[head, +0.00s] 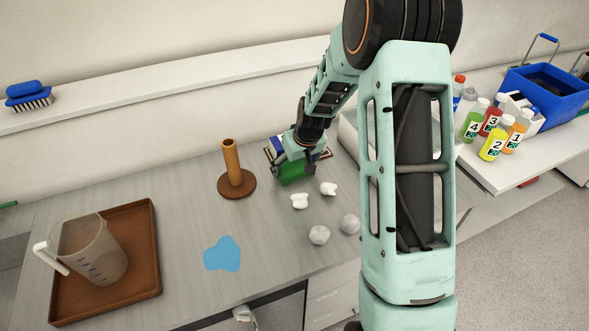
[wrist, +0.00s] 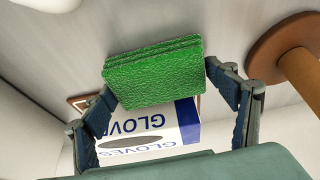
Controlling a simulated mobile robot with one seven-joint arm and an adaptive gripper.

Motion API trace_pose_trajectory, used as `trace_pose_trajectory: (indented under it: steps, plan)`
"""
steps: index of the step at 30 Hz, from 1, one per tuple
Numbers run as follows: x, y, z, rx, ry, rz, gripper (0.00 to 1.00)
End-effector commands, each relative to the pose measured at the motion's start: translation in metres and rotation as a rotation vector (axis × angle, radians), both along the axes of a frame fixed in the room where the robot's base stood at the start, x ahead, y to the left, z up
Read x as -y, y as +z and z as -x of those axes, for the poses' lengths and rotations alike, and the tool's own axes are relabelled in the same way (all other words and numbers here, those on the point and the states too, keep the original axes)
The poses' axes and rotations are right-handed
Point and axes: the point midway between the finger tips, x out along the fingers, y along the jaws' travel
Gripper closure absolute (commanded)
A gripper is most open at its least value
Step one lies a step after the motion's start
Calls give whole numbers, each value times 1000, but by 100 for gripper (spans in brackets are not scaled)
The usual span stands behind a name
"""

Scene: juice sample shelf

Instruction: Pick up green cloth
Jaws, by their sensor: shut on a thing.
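The green cloth (wrist: 153,74) is a folded, textured stack between my gripper's two fingers in the wrist view. In the head view the green cloth (head: 295,174) shows at the end of my arm, near the back of the grey counter. My gripper (head: 292,168) is shut on it, with a finger at each side of the cloth in the wrist view (wrist: 160,90). A white and blue gloves box (wrist: 150,130) is seen past the cloth. I cannot tell whether the cloth still touches the counter.
A brown post on a round base (head: 233,175) stands left of my gripper. White crumpled pieces (head: 300,201) and grey balls (head: 319,235) lie in front. A blue spill (head: 222,254) and a brown tray (head: 140,270) with a measuring jug (head: 98,250) are further left. Numbered bottles (head: 492,143) stand right.

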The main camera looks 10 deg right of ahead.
Motion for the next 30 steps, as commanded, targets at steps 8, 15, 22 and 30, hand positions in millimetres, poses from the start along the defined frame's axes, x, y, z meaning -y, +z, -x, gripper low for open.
trace_pose_trajectory:
  steps: [8, 15, 22, 30]
  plan:
    - [0, 1, 0, 0, 0, 0, 43]
    - [0, 19, -1, 3, 1, 1, 43]
    - [-11, 51, 13, 4, 3, 1, 43]
    - [-41, 96, 51, 2, 6, 1, 43]
